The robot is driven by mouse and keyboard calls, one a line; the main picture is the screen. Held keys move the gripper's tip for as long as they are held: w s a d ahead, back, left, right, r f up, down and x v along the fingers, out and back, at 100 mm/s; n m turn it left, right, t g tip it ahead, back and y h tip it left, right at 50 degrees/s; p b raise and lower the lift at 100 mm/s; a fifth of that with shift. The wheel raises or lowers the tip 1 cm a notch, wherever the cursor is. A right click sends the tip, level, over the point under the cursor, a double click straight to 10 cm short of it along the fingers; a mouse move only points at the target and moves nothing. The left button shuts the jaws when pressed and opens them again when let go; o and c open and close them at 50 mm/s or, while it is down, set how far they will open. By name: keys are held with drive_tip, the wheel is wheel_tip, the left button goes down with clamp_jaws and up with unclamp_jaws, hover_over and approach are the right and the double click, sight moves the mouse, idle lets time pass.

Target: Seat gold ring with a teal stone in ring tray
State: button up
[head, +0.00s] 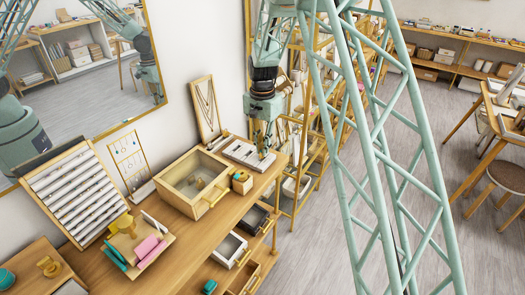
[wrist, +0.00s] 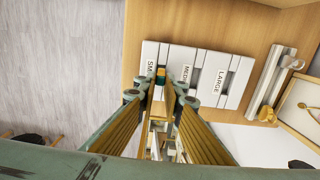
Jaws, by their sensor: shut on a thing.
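The ring tray (wrist: 205,58) is a set of white padded strips labelled SMALL, MEDIUM and LARGE in the wrist view. In the head view the tray (head: 240,151) lies at the far end of the wooden counter. My gripper (wrist: 160,88) is over the SMALL end of the tray. It is shut on the gold ring with a teal stone (wrist: 160,76), which shows as a small teal and gold spot at the fingertips. Whether the ring touches the tray is unclear. In the head view my gripper (head: 262,148) points down at the tray; the ring is too small to tell there.
A silver bar-shaped holder (wrist: 270,82) lies beside the tray. A framed necklace display (head: 205,108) leans against the wall behind.

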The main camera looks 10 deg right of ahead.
drive_tip(key=shift+f, duration=0.7)
drive_tip(key=shift+f, duration=0.15)
drive_tip(key=o, duration=0.7)
drive_tip(key=shift+o, duration=0.2)
drive_tip(key=shift+r, duration=0.2)
wheel_tip(320, 180, up, 12)
idle(0.9)
